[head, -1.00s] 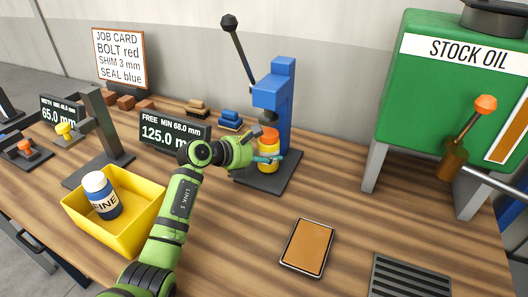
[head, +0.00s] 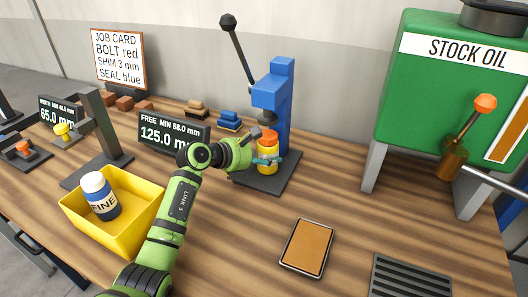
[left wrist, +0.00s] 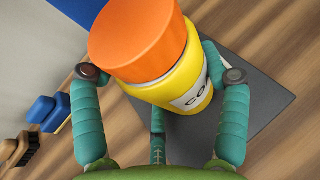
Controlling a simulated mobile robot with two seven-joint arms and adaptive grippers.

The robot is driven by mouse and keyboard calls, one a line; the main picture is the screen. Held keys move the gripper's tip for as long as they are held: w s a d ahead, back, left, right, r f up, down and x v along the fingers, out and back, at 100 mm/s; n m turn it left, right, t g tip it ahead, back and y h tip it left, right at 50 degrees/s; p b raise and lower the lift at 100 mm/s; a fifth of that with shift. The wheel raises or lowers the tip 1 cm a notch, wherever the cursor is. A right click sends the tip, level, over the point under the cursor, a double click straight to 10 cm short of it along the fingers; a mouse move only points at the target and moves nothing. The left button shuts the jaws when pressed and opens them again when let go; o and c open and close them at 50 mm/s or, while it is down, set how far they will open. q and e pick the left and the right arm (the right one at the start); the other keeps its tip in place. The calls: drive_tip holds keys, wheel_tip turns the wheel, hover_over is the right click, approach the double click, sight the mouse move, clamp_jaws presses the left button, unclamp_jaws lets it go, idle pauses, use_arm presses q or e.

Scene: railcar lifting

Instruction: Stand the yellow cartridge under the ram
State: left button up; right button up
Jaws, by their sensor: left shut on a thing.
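The yellow cartridge (head: 266,152) with an orange cap is at the blue press (head: 283,105), below its ram (head: 267,113). It looks upright in the head view. My left gripper (head: 265,160) is shut on its body from the left. In the left wrist view, its teal fingers (left wrist: 160,100) reach along both sides of the cartridge (left wrist: 190,85), with a white label partly visible. The dark press base (head: 262,181) lies below. I cannot tell whether the cartridge touches it or is exactly centred under the ram. My right gripper is out of view.
A display (head: 170,133) is behind the arm. The green oil tank (head: 440,100) stands on the right. An orange-topped tray (head: 307,247) lies in front; the wood between it and the press is clear.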

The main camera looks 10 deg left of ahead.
use_arm(q)
drive_tip(key=shift+s+f, duration=0.1)
drive_tip(key=shift+f, duration=0.3)
idle(0.3)
drive_tip(key=o, duration=1.3)
drive_tip(key=shift+f, duration=0.1)
drive_tip(key=shift+o, duration=0.2)
